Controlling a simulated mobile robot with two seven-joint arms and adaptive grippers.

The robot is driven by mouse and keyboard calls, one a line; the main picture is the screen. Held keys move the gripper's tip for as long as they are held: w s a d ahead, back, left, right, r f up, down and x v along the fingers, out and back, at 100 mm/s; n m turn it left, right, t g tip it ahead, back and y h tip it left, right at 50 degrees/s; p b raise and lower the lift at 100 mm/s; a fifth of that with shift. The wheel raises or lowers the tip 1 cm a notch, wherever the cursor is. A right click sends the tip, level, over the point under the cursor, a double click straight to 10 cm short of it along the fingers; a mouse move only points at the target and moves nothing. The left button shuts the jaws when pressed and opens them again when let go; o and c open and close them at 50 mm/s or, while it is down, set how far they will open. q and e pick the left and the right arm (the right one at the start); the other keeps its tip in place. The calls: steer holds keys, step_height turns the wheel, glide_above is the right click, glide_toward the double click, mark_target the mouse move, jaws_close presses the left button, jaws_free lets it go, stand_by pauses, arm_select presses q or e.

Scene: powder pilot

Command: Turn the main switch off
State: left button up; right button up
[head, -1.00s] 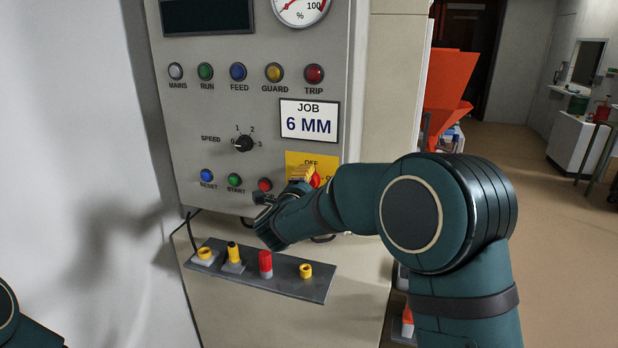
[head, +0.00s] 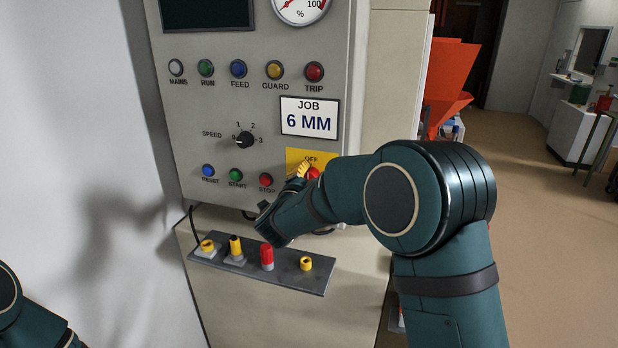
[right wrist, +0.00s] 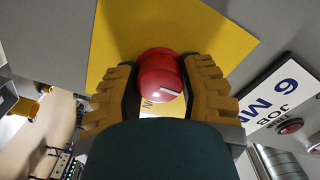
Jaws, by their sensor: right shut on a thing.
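The main switch is a red round knob on a yellow plate (head: 294,157) at the lower right of the grey panel. In the head view the knob (head: 313,172) is partly hidden by my right gripper (head: 304,172). In the right wrist view the red knob (right wrist: 158,72) sits between both yellow-padded fingers of my right gripper (right wrist: 160,85), which is shut on it. A short white mark lies across the knob, nearly level in that view. "OFF" is legible at the plate's top; other lettering is mostly covered. Only part of my left arm shows at lower left, without its gripper.
Left of the switch are the stop button (head: 265,180), start button (head: 236,175) and reset button (head: 208,170). A speed dial (head: 244,140) and job sign (head: 309,118) sit above. A grey shelf (head: 285,279) with several small parts juts out below. Floor is open at right.

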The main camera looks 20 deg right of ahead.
steer(key=shift+d+r, duration=0.1)
steer(key=o, duration=1.2)
steer(key=v, duration=1.2)
